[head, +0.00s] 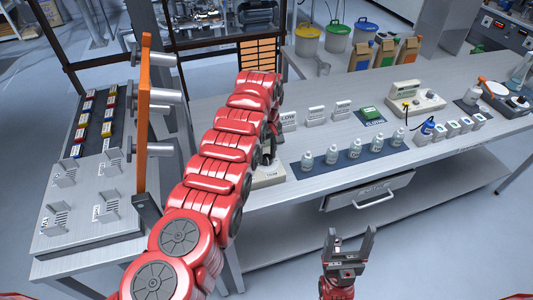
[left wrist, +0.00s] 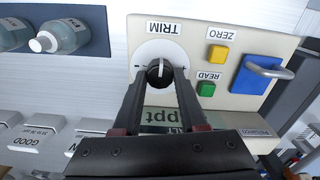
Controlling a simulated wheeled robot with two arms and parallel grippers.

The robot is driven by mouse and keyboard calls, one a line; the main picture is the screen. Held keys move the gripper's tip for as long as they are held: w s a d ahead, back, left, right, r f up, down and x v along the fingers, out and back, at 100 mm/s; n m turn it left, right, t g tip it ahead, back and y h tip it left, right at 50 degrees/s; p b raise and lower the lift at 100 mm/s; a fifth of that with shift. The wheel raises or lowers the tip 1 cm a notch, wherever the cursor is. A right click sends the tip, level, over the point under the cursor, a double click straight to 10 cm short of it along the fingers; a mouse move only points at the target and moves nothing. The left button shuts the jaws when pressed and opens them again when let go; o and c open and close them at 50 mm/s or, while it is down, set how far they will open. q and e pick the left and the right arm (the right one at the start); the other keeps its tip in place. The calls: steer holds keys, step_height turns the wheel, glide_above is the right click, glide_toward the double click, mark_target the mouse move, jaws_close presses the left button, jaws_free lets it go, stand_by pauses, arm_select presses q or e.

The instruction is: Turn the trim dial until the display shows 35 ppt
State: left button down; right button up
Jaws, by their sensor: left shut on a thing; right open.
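The trim dial (left wrist: 158,72) is a dark knob with a pale pointer on a round white scale under the label TRIM, upside down in the left wrist view. My left gripper (left wrist: 160,84) is shut on this knob, one finger on each side. The display (left wrist: 158,116) lies behind the fingers; "ppt" shows, but the number is hidden. The meter (left wrist: 228,100) is a beige box; in the head view only part of its base (head: 268,178) shows past my left arm. My right gripper (head: 347,245) is open and empty in front of the bench.
A yellow ZERO button (left wrist: 217,55), a green READ button (left wrist: 206,89) and a blue block with a metal handle (left wrist: 262,73) sit beside the dial. Several small bottles stand on a blue mat (head: 346,167) right of the meter. Label blocks (head: 316,115) stand behind.

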arm_select(q)
steer(key=shift+m, duration=0.7)
steer(key=shift+f+m+b, duration=0.2)
steer(key=shift+m+b, duration=0.5)
steer(key=m+b, duration=0.3)
steer(key=shift+w, duration=0.1)
steer(key=shift+r+m+b, duration=0.2)
steer(key=shift+m+b, duration=0.5)
steer(key=shift+m, duration=0.9)
steer(key=shift+c, duration=2.2)
jaws_free()
